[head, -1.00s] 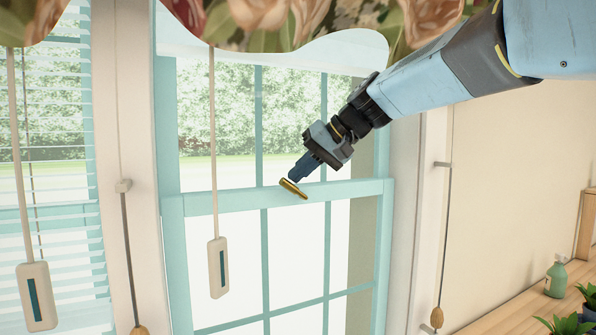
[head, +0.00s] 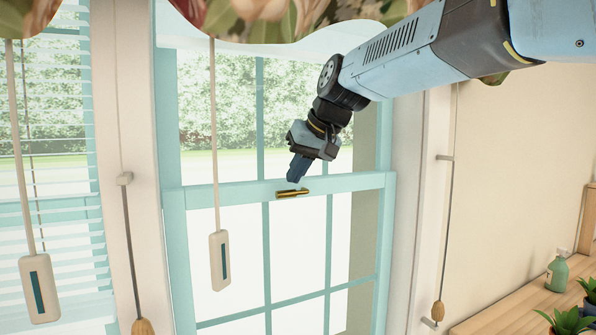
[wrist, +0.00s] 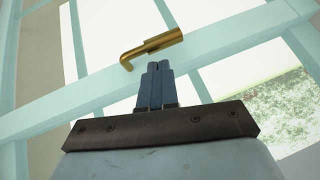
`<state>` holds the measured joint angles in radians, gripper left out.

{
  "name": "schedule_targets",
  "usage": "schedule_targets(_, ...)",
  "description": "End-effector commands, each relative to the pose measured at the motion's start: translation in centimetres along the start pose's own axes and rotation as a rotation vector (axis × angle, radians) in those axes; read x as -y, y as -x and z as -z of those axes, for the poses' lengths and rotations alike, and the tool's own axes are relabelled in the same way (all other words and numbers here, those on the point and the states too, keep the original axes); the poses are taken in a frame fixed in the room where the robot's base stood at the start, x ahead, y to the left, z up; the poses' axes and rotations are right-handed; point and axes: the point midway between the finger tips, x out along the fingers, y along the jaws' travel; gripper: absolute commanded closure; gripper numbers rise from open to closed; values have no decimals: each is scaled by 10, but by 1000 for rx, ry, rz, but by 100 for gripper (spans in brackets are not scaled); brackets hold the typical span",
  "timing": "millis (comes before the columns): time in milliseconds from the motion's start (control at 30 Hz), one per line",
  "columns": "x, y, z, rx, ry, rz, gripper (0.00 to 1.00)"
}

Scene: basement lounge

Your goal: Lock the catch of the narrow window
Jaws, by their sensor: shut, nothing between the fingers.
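The brass catch (head: 292,193) sits on the teal meeting rail of the narrow window (head: 235,193). In the head view its lever lies nearly level along the rail. In the wrist view the catch (wrist: 152,47) shows as a brass bar with a bent end at the left. My gripper (head: 296,180) is just above the catch in the head view, its fingers shut and pointing down. In the wrist view the shut fingers (wrist: 156,66) end close to the catch. I cannot tell whether they touch it. Nothing is held.
A cord with a pale handle (head: 219,260) hangs in front of the window, left of the catch. A floral valance (head: 290,22) hangs above. Another cord with a wooden knob (head: 437,311) hangs at right. A green bottle (head: 557,274) and plants stand on a wooden surface at lower right.

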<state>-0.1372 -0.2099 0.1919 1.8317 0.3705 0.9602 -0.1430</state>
Motion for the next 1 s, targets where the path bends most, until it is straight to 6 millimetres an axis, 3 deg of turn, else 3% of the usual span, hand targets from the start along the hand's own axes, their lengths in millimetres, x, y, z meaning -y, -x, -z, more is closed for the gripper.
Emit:
schedule_targets(633, -4, 4, 5, -1, 1, 2, 100)
schedule_targets(867, 5, 30, 30, -2, 2, 2, 100)
schedule_targets(1000, 11, 59, 27, -4, 3, 1, 100)
